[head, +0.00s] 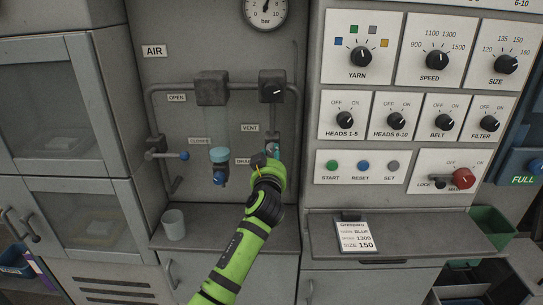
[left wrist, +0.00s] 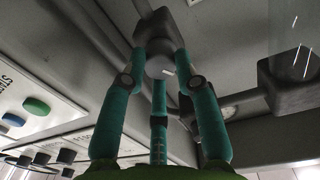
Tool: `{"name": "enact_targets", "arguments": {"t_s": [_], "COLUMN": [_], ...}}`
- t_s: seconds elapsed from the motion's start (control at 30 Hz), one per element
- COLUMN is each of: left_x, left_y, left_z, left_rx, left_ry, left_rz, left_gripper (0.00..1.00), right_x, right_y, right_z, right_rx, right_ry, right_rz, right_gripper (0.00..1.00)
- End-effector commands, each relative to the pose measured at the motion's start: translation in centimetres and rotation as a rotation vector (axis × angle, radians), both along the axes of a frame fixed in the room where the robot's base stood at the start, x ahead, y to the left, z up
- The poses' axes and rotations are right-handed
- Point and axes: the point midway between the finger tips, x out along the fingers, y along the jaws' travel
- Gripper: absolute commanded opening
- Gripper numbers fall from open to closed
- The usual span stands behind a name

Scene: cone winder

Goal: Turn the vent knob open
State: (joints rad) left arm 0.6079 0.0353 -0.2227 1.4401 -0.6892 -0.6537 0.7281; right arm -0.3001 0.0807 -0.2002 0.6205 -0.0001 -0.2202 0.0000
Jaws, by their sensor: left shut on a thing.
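The vent knob (left wrist: 159,66) is a round grey knob with a white mark, seen between my fingertips in the left wrist view. In the head view, it is hidden behind my left gripper (head: 274,143), beside the VENT label (head: 250,128). My left gripper, with teal fingers and a green body, is shut on the knob; its fingers also show around it in the left wrist view (left wrist: 160,75). My right gripper is not in view.
A cup (head: 174,224) stands on the ledge. The control panel (head: 418,80) is at right.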

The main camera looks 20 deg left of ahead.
Motion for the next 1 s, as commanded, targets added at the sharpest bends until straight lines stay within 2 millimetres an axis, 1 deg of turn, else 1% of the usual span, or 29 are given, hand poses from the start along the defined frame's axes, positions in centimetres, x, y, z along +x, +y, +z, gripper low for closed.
{"name": "enact_targets", "arguments": {"t_s": [0.03,0.1,1.0], "left_x": [0.0,0.0,0.1], "left_y": [0.0,0.0,-0.1], "left_z": [0.3,0.4,0.7], "left_rx": [0.033,0.089,0.903], "left_ry": [0.005,0.021,0.251], "left_rz": [0.001,0.0,0.001], "left_gripper": [0.0,0.0,0.0], "right_x": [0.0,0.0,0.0], "right_y": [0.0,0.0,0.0], "right_z": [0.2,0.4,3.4], "right_rx": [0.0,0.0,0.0], "right_ry": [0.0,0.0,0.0], "right_rz": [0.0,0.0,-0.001], "right_gripper": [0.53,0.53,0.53]}}
